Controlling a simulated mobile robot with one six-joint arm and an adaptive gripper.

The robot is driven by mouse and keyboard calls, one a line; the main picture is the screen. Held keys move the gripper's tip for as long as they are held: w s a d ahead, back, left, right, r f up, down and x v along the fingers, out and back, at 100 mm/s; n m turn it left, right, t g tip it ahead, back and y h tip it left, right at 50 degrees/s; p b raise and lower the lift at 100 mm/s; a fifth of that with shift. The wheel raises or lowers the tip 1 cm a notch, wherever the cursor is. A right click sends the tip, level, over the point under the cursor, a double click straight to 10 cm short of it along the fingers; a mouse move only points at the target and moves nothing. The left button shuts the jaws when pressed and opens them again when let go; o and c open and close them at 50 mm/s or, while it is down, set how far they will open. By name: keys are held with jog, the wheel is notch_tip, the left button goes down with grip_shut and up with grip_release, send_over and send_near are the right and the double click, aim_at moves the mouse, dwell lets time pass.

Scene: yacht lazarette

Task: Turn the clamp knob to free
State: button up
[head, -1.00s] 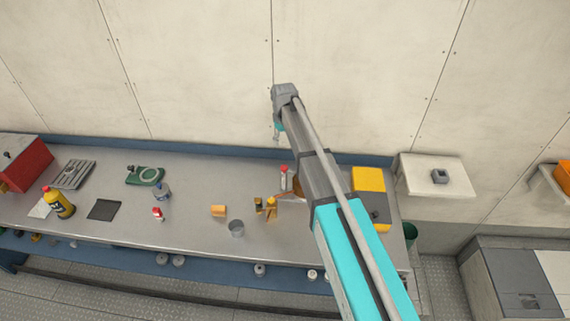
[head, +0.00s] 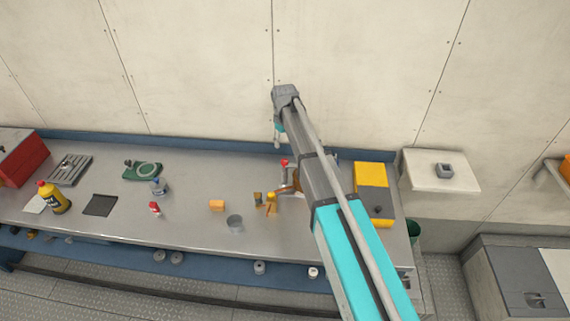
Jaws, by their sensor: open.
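No part is clearly readable as the clamp knob. A small red-topped fitting (head: 285,165) stands on the bench behind my arm, partly hidden by it, with an orange-brown piece at its foot. A yellow box with a dark face and a small round knob (head: 377,210) stands just right of my arm. My gripper (head: 277,141) shows only as a small tip hanging below the far end of my arm, against the wall and above the bench's back edge. It is open and nothing shows in it. It looks apart from both.
A wall shelf (head: 425,178) with a grey block is at the right. Bare bench lies left of the cup.

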aim_at(284, 161)
jog(key=shift+f+b, duration=4.65)
jog(key=shift+f, duration=0.3)
grip_shut()
